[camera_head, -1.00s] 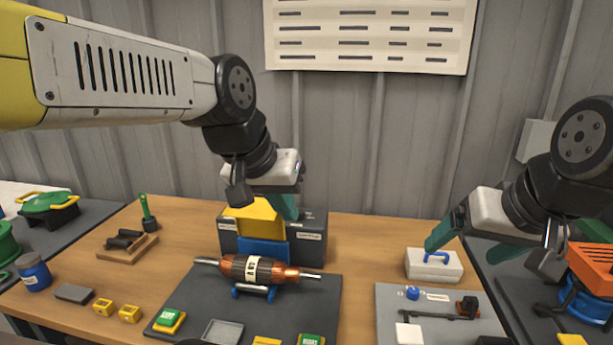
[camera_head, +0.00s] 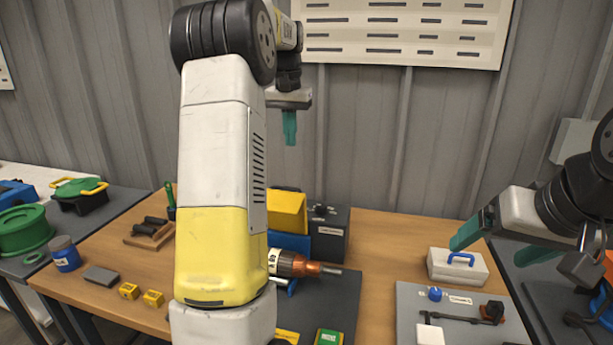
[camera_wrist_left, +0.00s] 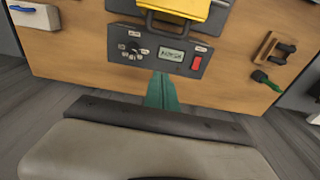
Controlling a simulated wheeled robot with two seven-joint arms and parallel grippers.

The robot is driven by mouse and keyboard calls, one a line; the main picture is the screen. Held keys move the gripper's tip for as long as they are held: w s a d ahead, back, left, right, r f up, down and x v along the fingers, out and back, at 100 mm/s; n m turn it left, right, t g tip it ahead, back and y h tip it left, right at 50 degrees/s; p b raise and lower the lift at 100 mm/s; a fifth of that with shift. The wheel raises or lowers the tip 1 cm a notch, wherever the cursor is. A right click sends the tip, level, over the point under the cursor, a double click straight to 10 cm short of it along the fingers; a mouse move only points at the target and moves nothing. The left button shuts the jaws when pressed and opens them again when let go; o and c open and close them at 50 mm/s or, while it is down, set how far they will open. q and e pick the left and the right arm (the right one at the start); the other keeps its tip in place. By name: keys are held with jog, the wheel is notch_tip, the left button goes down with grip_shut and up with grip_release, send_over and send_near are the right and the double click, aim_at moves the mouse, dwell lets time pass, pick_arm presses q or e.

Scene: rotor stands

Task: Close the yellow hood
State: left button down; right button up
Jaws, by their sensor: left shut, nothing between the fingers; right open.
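The yellow hood (camera_head: 287,212) sits above a blue front part (camera_head: 290,243) of a dark grey machine box (camera_head: 330,233). Its front face slopes, and my left arm covers its left side. In the left wrist view the hood (camera_wrist_left: 190,8) shows at the top edge with a dark handle. My left gripper (camera_head: 289,130) is shut and empty, high above and behind the hood, apart from it. In the left wrist view its teal fingers (camera_wrist_left: 162,92) point toward the box's panel edge. My right gripper (camera_head: 500,243) is open and empty near the white case.
A copper rotor (camera_head: 297,265) lies before the hood, partly hidden by my left arm. A white case with blue handle (camera_head: 457,267) and a grey board (camera_head: 410,300) are at right. A wall is behind the table.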

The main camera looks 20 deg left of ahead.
pick_arm(q)
notch_tip(320, 180, down, 10)
jog(key=s, duration=0.3)
jog(key=shift+f, duration=0.25)
jog(key=shift+d, duration=0.1)
